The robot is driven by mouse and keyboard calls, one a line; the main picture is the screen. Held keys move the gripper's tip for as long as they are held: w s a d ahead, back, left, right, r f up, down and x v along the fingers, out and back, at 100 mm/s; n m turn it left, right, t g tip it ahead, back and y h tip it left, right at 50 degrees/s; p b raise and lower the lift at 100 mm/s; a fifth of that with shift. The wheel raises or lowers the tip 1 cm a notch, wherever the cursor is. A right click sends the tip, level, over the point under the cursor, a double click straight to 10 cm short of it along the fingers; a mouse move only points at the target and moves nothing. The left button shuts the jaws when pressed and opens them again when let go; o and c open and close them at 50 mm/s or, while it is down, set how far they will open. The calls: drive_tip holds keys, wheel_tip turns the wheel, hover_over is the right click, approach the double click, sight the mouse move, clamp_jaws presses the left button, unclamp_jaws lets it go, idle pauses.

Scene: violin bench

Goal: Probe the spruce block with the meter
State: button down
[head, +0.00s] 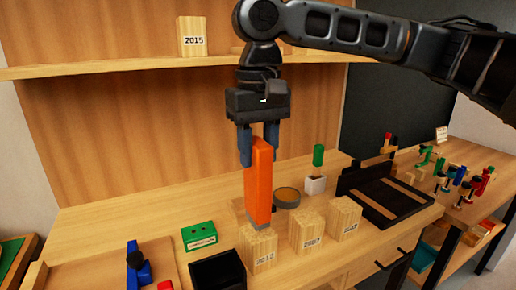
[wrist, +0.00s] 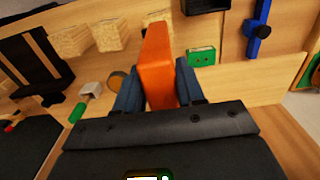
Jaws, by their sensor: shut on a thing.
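My gripper (head: 258,158) is shut on an orange meter (head: 259,190), held upright over the bench. The meter's grey lower end is at the top of the leftmost front wooden block (head: 262,256); I cannot tell whether it touches. Two similar labelled blocks, a middle one (head: 306,232) and a right one (head: 345,220), stand beside it. Their labels are too small to read surely, and I cannot tell which is spruce. In the wrist view the meter (wrist: 157,66) sits between my blue fingers and hides part of the scene behind.
A block marked 2015 (head: 192,38) stands on the shelf (head: 120,68). A green box (head: 199,235), a black bin (head: 216,270), a round tin (head: 287,198), a white cup (head: 315,185) and a black tray (head: 362,201) surround the blocks. A blue clamp (head: 138,268) lies at front left.

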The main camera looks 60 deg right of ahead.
drive_tip(key=shift+f, duration=0.55)
idle(2.7)
wheel_tip(320, 180, up, 6)
drive_tip(key=p, duration=0.6)
drive_tip(key=shift+r+p, duration=0.15)
drive_tip(key=shift+p, duration=0.2)
drive_tip(key=shift+d, duration=0.1)
idle(0.7)
